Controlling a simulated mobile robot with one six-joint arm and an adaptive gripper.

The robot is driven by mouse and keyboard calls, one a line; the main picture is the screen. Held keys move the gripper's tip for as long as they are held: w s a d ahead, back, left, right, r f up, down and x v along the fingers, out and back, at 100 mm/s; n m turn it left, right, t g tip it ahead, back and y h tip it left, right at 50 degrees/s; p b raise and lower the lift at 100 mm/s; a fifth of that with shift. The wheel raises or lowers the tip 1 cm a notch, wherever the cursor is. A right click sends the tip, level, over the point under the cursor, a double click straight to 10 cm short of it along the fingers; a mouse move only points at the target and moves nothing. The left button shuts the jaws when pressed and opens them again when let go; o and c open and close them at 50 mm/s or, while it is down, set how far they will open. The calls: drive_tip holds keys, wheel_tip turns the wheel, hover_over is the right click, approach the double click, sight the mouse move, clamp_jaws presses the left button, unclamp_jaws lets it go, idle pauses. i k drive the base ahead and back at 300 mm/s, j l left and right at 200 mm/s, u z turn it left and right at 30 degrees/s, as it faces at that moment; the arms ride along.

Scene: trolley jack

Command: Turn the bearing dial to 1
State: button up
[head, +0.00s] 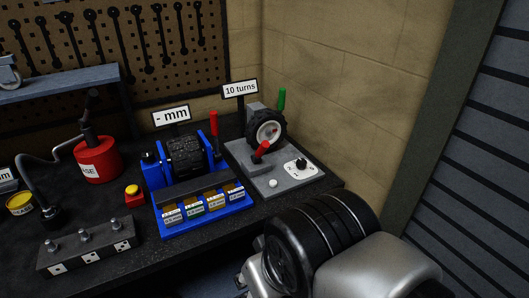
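The bearing dial is a small black knob (302,163) on a white plate (311,171) with tiny numbers. It sits at the right of a grey base (257,184) on the bench, in the head view. A 1 shows below the knob and a 2 to its left. The knob is too small to tell which number it points at. My arm's black and silver links fill the lower right, in front of the bench edge. My gripper is out of view.
Walls stand behind and right.

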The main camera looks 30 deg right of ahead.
sight(301, 163)
drive_tip(key=i+l+z, duration=0.2)
drive_tip(key=i+z, duration=0.15)
drive_tip(key=i, duration=0.15)
drive_tip(key=i+l+z, duration=0.1)
drive_tip(key=i+z, duration=0.2)
drive_tip(key=i, duration=0.2)
